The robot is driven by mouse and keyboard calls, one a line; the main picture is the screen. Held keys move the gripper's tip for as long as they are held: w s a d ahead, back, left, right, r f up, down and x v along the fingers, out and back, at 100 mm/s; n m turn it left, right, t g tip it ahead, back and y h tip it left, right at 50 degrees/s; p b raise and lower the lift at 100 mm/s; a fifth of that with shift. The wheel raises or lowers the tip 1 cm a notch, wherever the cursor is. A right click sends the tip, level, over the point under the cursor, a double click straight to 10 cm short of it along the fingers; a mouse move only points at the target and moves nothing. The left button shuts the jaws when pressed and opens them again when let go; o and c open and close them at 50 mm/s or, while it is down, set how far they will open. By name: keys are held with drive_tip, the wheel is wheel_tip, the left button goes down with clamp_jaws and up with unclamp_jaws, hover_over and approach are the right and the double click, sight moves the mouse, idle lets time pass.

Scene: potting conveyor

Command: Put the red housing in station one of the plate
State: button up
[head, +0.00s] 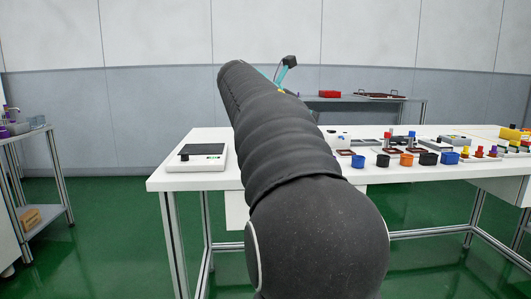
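My arm fills the middle of the head view. A small black part on a teal bracket shows past its far end; my gripper's fingers are hidden behind the arm. No thing is clearly the red housing. A row of small round cups on the white table (180,184) has blue, orange (406,160) and black ones, with no red one visible. A red block (330,94) lies on the grey bench at the back. Small dark red flat pieces (415,150) lie behind the cups; I cannot tell whether one is the plate.
A white device with a dark top (197,155) stands on the table's left part. Pegs with coloured tops (480,151) stand at the right, near a yellow object (511,134). A dark red tray (380,95) lies on the back bench (415,99). A shelf cart (45,219) is at far left.

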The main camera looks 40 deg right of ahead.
drive_tip(key=w+f, duration=0.2)
drive_tip(key=w, duration=0.1)
drive_tip(key=w+a+f, duration=0.1)
drive_tip(key=w+f, duration=0.1)
drive_tip(key=w, duration=0.2)
drive_tip(key=w+f, duration=0.2)
drive_tip(key=w, duration=0.2)
drive_tip(key=shift+w+a+f+b, duration=0.2)
drive_tip(key=shift+f+b, duration=0.1)
drive_tip(key=shift+f, duration=0.1)
wheel_tip(320, 180, down, 4)
drive_tip(key=shift+f+b, duration=0.1)
drive_tip(key=shift+b, duration=0.55)
drive_tip(key=o, duration=0.8)
drive_tip(key=p+v, duration=0.1)
drive_tip(key=v, duration=1.1)
drive_tip(key=shift+s, duration=0.1)
